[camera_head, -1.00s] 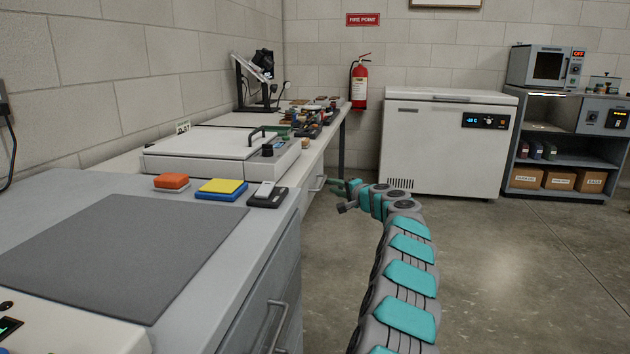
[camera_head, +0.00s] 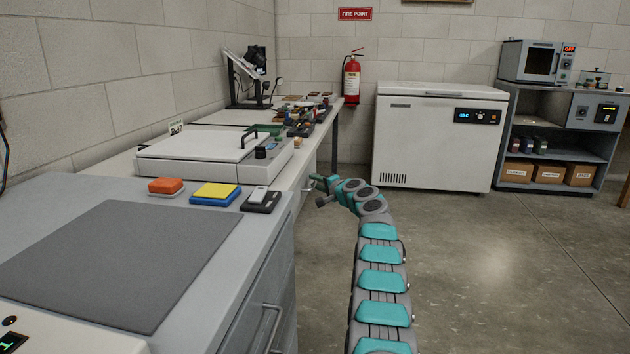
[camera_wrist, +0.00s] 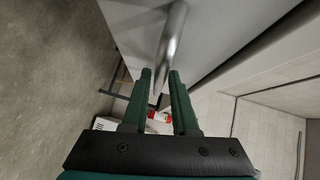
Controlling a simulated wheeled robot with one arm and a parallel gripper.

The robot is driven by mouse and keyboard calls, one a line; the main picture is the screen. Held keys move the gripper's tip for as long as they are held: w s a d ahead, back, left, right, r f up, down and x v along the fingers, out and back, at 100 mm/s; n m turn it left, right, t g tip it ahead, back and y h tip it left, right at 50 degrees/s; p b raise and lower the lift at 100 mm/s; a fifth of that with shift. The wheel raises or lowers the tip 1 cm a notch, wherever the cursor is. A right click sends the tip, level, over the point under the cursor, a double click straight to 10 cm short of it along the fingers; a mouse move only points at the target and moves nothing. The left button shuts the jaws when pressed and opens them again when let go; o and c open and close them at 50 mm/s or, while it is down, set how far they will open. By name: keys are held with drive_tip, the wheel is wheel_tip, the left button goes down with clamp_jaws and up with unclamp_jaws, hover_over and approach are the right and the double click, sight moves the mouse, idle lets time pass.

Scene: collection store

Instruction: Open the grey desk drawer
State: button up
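On the grey desk lie a dark mat (camera_head: 120,260), an orange block (camera_head: 166,186), a yellow and blue block (camera_head: 215,193) and a small black device (camera_head: 260,201). A white chest freezer (camera_head: 436,140) stands behind. The floor right of my arm is clear.

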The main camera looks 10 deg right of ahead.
drive_tip(key=shift+w+a+f, duration=0.1)
drive_tip(key=shift+w, duration=0.1)
clamp_jaws()
idle(1.5)
